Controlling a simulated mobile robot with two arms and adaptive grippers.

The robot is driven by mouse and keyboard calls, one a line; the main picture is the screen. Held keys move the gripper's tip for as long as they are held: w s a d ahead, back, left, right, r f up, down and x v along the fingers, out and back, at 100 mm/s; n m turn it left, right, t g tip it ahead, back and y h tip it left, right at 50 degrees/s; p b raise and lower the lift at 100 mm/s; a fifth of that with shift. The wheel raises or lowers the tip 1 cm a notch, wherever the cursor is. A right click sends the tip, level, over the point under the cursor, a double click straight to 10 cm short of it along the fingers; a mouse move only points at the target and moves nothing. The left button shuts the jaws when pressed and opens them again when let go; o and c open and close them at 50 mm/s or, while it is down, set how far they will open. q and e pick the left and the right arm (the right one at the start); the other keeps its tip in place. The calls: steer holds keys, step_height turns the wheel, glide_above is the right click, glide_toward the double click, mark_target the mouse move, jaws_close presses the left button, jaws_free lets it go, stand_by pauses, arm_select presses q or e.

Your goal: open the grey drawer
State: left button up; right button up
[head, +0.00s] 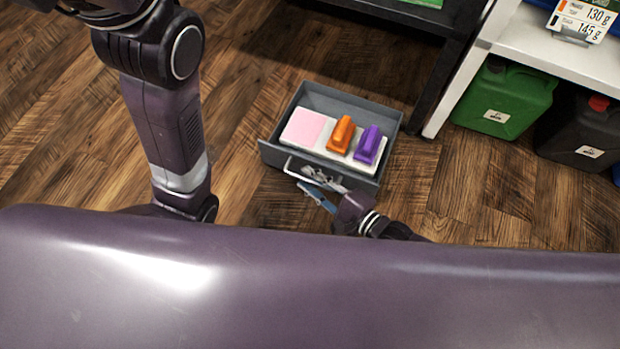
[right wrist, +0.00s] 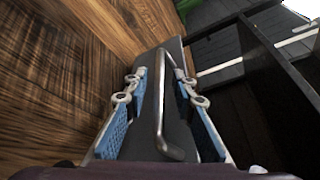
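The grey drawer (head: 274,154) stands pulled out, its inside visible from above in the head view. Its bar handle (head: 288,168) is on the front face; in the right wrist view the handle (right wrist: 160,115) runs between my fingers. My right gripper (head: 312,186) is at the drawer front by the handle. In the right wrist view its blue-padded fingers (right wrist: 165,108) are spread, one on each side of the handle, with gaps showing on both sides. My left arm shows at the left of the head view, but its gripper is out of sight.
A pink block (head: 306,128), an orange-handled item (head: 341,134) and a purple-handled item (head: 368,144) lie in the drawer. A green canister (head: 505,98) and a black canister (head: 578,132) stand under the white shelf (head: 560,55). The wooden floor left of the drawer is clear.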

steer(key=shift+r, duration=0.15)
step_height(320, 180, up, 10)
steer(key=shift+f, duration=0.1)
stand_by(0.6)
stand_by(0.5)
